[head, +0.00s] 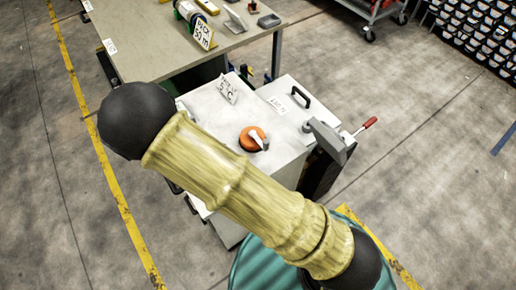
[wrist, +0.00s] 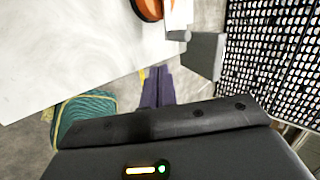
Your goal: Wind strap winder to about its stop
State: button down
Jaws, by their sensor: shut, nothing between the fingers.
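What looks like the strap winder (head: 330,140) is a grey block with a lever ending in a red handle (head: 369,123), at the right edge of the white-topped cabinet in the head view. In the wrist view, a grey block (wrist: 205,54) that may be the same winder is just right of and beyond my fingertips. My gripper (wrist: 157,72) shows there as two dark purple fingers, closed together and empty, apart from the block. The red handle does not show in the wrist view. In the head view my yellow-sleeved arm crosses the middle, and my gripper cannot be made out.
An orange knob (head: 252,139) with a grey lever sits on the white cabinet top (head: 210,104). A black handle (head: 301,97) stands right of it. A workbench (head: 150,50) with small items is behind. A bin rack (head: 485,35) stands far right.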

aim_at(263, 148)
jog(key=shift+w+d+r+p+x, duration=0.25)
jog(key=shift+r+x, duration=0.1)
jog(key=shift+x, duration=1.7)
jog(key=shift+w+d+r+p+x, duration=0.2)
jog(key=shift+r+x, duration=0.15)
jog(key=shift+x, duration=1.7)
jog(key=shift+w+d+r+p+x, duration=0.25)
jog(key=shift+r+x, duration=0.05)
jog(key=shift+x, duration=1.75)
jog(key=shift+w+a, duration=0.1)
